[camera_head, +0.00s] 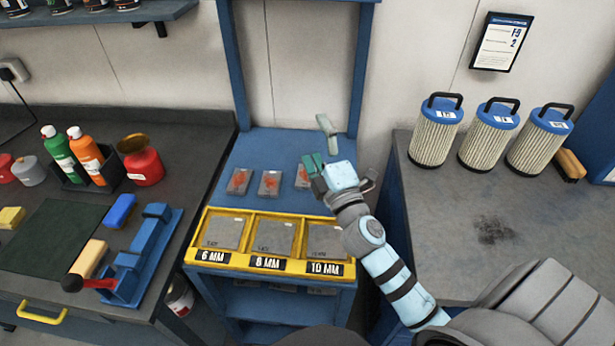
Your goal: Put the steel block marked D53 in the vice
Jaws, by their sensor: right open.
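Three grey steel blocks with red marks lie in a row on the blue rack's upper surface: a left block (239,181), a middle block (270,184) and a right block (302,178). Their markings are too small to read, so I cannot tell which is D53. My right gripper (319,144) is open, beside and just beyond the right block, and partly covers that block's right side. I see nothing between its fingers. The blue vice (146,250) with a red handle stands on the left bench. My left gripper is out of view.
Yellow-framed bins (213,211) labelled 6, 8 and 10 MM front the rack. Bottles (58,152), a red can (143,164) and a dark green mat (48,235) are on the left bench. Three filters (436,135) stand on the right bench, whose front is clear.

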